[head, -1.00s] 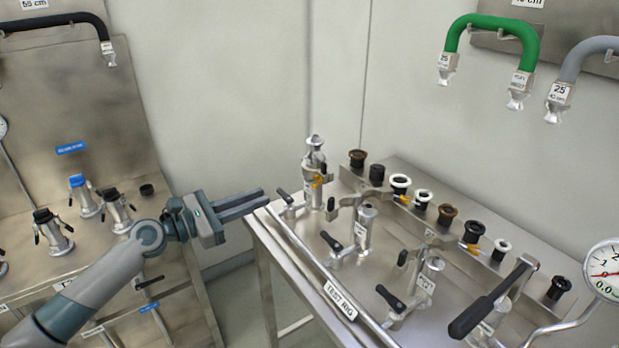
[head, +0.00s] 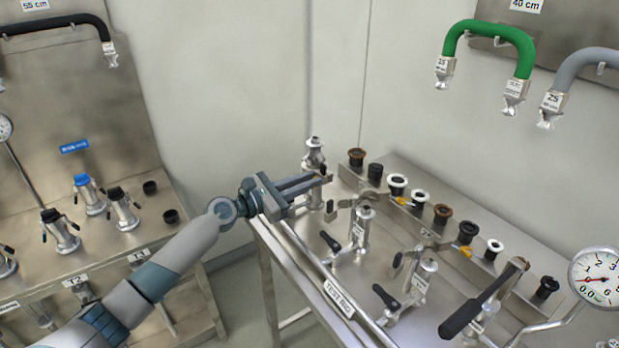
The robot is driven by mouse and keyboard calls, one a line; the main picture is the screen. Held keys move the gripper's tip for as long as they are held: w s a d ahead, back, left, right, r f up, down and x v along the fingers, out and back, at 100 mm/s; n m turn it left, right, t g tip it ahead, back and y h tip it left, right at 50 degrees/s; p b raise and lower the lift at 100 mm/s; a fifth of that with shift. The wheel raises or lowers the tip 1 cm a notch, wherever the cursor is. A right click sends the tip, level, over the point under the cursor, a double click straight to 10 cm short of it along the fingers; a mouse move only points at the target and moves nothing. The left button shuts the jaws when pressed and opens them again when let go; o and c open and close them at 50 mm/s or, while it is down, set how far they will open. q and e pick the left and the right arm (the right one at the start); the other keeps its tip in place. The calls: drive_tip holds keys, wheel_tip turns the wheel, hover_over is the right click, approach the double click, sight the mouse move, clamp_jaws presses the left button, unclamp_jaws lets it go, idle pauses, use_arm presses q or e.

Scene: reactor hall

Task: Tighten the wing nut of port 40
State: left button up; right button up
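The test rig bench (head: 300,268) carries a row of metal ports with dark-handled valves. The rearmost port (head: 314,152) has a metal fitting standing on it. Its clamp region is largely hidden behind my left gripper (head: 322,177). The port numbers are too small to read, so I cannot tell which is port 40. My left gripper reaches in from the left, its fingers pointing right across this port at clamp height. The wing nut is not clear behind the fingers, and contact or grip cannot be told. My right gripper is not in view.
Nearer ports (head: 361,228) and (head: 424,280) stand close on the right. Several caps and rings, including a white ring (head: 398,183), line the rear ledge. A long black lever (head: 470,315) and a gauge (head: 597,278) are at right. Green hose (head: 490,32) hangs above.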

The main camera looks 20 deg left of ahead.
use_arm(q)
drive_tip(key=shift+w+d, duration=0.15)
drive_tip(key=shift+w, duration=0.05)
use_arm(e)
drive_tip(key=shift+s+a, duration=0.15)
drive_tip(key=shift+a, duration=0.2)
use_arm(q)
clamp_jaws()
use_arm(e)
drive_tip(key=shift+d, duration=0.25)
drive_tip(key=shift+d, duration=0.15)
use_arm(q)
drive_tip(key=shift+f+m, duration=0.1)
drive_tip(key=shift+m, duration=0.2)
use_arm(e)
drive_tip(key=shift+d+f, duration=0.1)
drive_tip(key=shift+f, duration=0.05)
